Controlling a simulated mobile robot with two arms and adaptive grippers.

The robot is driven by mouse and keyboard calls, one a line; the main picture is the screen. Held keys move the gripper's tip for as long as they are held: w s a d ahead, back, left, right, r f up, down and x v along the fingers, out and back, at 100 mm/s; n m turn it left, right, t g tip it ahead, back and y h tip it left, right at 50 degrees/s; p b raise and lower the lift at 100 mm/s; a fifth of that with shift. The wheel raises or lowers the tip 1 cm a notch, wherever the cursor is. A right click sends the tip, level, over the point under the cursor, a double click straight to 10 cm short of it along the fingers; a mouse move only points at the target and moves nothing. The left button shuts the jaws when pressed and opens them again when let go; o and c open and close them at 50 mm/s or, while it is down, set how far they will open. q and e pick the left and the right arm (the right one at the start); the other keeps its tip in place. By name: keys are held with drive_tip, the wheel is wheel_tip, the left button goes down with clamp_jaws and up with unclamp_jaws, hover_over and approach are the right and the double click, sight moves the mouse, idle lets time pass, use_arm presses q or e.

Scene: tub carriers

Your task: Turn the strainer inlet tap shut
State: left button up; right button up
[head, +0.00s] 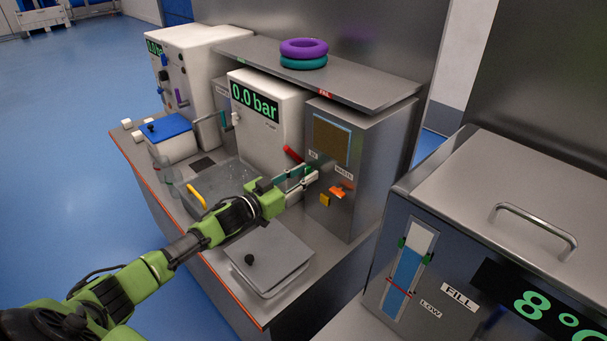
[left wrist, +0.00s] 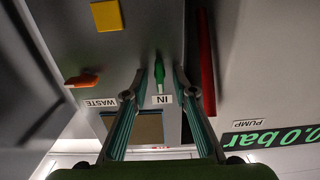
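The strainer is a grey metal box (head: 352,176) with a brown window and labels reading IN and WASTE. Its inlet tap, a small green handle (left wrist: 159,72), stands beside the IN label (left wrist: 162,100) in the left wrist view, upright in that picture. My left gripper (left wrist: 160,84) is open, with one finger on each side of the green handle and gaps visible on both sides. In the head view my left gripper (head: 303,182) is at the box's front face and hides the handle there. My right gripper is not in view.
An orange WASTE tap (head: 339,192) and a yellow square (head: 325,200) sit close by on the same face. A red bar (left wrist: 206,62) runs beside the inlet. The white pump box (head: 270,125) reads 0.0 bar. A grey lidded tub (head: 285,245) stands below my arm.

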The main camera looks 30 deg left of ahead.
use_arm(q)
drive_tip(key=shift+c, duration=0.3)
clamp_jaws()
